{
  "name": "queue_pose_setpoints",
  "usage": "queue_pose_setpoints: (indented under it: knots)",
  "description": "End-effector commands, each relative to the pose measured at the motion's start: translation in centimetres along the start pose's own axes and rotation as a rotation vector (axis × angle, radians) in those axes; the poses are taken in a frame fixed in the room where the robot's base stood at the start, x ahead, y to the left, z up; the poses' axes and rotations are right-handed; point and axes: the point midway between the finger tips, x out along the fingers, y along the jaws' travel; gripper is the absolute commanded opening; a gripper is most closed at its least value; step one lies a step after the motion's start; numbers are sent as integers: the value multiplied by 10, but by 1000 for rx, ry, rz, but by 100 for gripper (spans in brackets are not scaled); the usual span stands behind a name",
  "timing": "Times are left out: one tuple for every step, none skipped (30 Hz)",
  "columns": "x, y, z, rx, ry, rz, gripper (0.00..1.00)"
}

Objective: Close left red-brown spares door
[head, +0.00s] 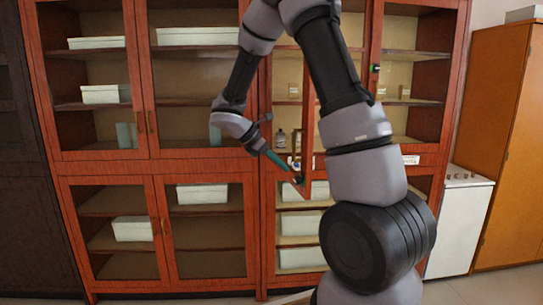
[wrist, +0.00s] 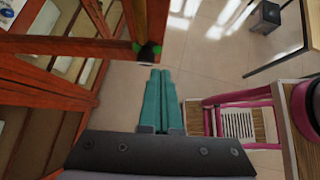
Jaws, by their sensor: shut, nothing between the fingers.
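The left red-brown spares door (head: 308,125) is the framed upper door of the right-hand cabinet. It stands open, swung out towards me, partly behind my arm in the head view. A green and black knob (head: 299,181) sits near its lower free corner. In the wrist view the door frame (wrist: 70,46) crosses the upper left, with the knob (wrist: 148,50) just above the fingertips. My gripper (head: 287,168) has teal fingers, shut and empty, beside the knob; it also shows in the wrist view (wrist: 160,72). I cannot tell whether they touch.
Shelves inside hold small bottles (head: 281,139). The right-hand door (head: 375,85) has its own green knob. A closed glazed cabinet (head: 142,80) stands to the left, a white unit (head: 458,225) to the right. In the wrist view, a pink-framed chair (wrist: 240,98) stands right of the fingers.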

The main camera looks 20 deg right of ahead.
Motion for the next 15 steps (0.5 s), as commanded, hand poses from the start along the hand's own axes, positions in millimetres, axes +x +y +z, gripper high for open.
queue_pose_setpoints:
  knots:
    - [12,-1,0,-2,-2,-5,0]
    - [18,0,0,-1,-2,-4,0]
    - [25,-1,0,-1,-1,-4,0]
    - [28,0,6,2,0,-2,0]
    - [31,0,10,3,-1,-2,0]
    - [35,0,14,3,-1,-2,0]
    - [38,0,17,3,0,-2,0]
    - [40,0,19,3,0,-1,0]
    - [43,0,22,3,0,-1,0]
    - [44,0,24,3,0,-1,0]
    - [46,0,25,3,0,-1,0]
    - [47,0,26,3,0,0,0]
    - [48,0,27,2,0,0,0]
    - [48,0,28,2,1,1,0]
    - [49,0,28,1,1,1,0]
